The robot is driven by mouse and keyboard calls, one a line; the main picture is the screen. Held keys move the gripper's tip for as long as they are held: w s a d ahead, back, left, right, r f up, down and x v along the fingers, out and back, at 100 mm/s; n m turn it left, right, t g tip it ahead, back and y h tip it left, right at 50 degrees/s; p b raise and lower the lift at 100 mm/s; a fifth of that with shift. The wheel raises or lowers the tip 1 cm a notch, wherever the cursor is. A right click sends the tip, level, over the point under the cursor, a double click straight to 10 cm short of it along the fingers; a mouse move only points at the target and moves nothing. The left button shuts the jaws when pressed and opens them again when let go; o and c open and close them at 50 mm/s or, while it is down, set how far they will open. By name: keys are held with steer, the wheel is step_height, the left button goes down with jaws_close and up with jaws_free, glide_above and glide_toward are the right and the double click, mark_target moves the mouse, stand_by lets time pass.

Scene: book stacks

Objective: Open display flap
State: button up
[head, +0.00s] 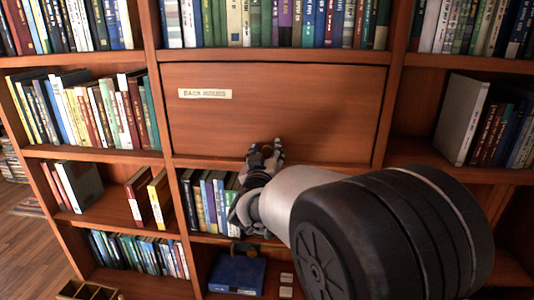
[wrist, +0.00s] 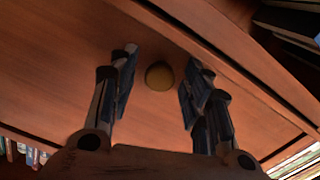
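The display flap (head: 290,105) is a wide reddish-brown wooden panel in the middle of the bookcase, shut flush in its frame, with a pale label (head: 205,93) at its upper left. It also fills much of the wrist view (wrist: 60,70). A round brass-coloured knob (wrist: 159,76) is on the flap. My gripper (head: 265,149) is at the flap's lower middle. In the wrist view my gripper (wrist: 161,70) is open, with one finger on each side of the knob and a visible gap on both sides. In the head view my gripper mostly hides the knob.
Shelves of upright books surround the flap, above (head: 270,22), at left (head: 105,110) and below (head: 207,200). A blue box-like object (head: 237,273) lies on a low shelf. My arm covers the lower right.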

jaws_close()
stand_by(0.3)
steer(key=shift+s+d, duration=0.1)
stand_by(0.4)
